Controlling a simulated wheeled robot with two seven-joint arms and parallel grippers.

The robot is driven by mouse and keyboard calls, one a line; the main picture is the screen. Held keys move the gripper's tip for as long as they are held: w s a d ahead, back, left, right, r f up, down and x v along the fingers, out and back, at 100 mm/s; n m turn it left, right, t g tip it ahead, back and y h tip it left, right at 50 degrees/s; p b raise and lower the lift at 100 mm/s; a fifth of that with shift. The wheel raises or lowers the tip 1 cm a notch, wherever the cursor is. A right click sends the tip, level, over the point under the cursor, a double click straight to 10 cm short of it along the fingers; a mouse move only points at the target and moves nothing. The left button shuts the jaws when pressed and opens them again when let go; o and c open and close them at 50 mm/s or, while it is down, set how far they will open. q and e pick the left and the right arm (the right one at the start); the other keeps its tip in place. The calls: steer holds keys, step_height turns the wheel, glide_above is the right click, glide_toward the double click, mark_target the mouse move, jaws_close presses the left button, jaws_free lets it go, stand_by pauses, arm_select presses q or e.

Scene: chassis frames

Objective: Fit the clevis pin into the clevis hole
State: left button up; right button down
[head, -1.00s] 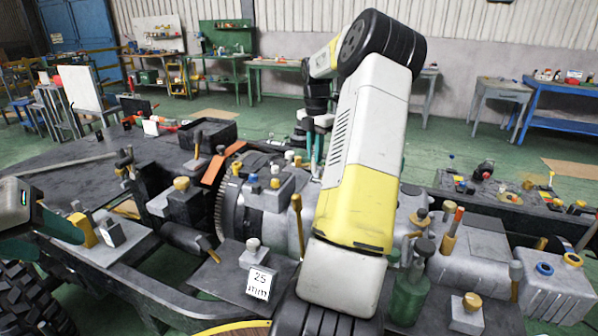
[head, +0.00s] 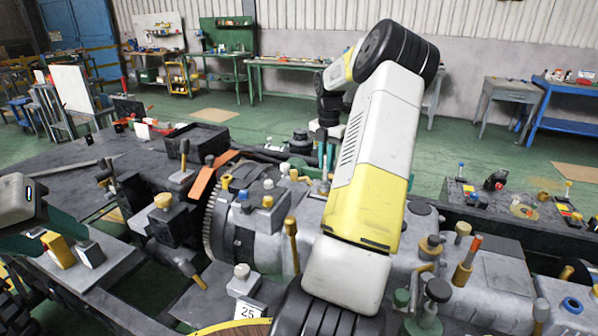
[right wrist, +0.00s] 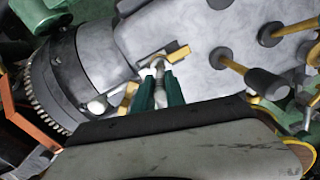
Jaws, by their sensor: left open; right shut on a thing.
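My right gripper (right wrist: 160,92) has green fingers closed on a thin grey pin (right wrist: 160,72), which looks like the clevis pin. The pin's far end is close to a brass-coloured bracket (right wrist: 178,51) on the grey housing; it may be the clevis. I cannot tell whether the pin touches it or is in a hole, and no hole shows clearly. My left gripper (head: 44,240) is open at the left edge, near a yellow block (head: 59,250).
A large grey housing (head: 262,228) with a toothed ring (head: 216,210) fills the middle. Brass and grey pegs stand around it, including a handle (right wrist: 262,83) right of the pin. A black tray (head: 208,137) lies behind. Green floor (head: 270,110) is open farther back.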

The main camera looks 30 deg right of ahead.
mark_target(325, 181)
step_height(325, 181, down, 5)
steer(key=shift+r, duration=0.1)
stand_by(0.3)
steer(key=c, duration=1.4)
jaws_free()
steer(key=shift+f, duration=0.2)
steer(key=shift+r, duration=0.1)
